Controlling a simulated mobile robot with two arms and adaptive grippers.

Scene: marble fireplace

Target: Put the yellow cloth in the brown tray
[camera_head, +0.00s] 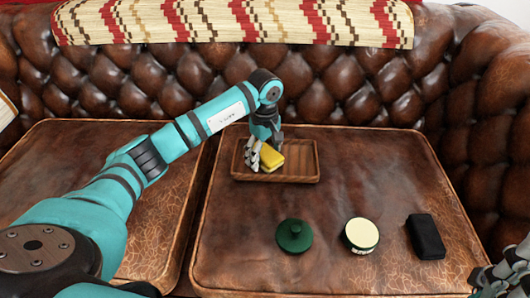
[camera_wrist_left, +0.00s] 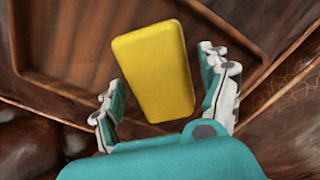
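The yellow cloth (camera_head: 271,156) looks like a thick block with rounded edges and appears at the brown tray (camera_head: 297,180), within its outline. In the left wrist view the cloth (camera_wrist_left: 153,70) lies tilted, with the tray's floor and rim (camera_wrist_left: 240,38) around it. Whether it rests flat on the tray floor is hard to tell. My left gripper (camera_head: 262,160) is over the tray's left part, beside the cloth. In the wrist view its fingers (camera_wrist_left: 167,95) are spread on either side of the cloth, with a gap visible at the right. My right gripper (camera_head: 512,277) shows only partly at the lower right edge.
The tray sits on a brown leather seat cushion (camera_head: 340,270). In front stand a green lidded object (camera_head: 294,236), a round cream-topped tin (camera_head: 361,234) and a black case (camera_head: 425,236). The tufted sofa back (camera_head: 320,85) rises behind. The cushion right of the tray is clear.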

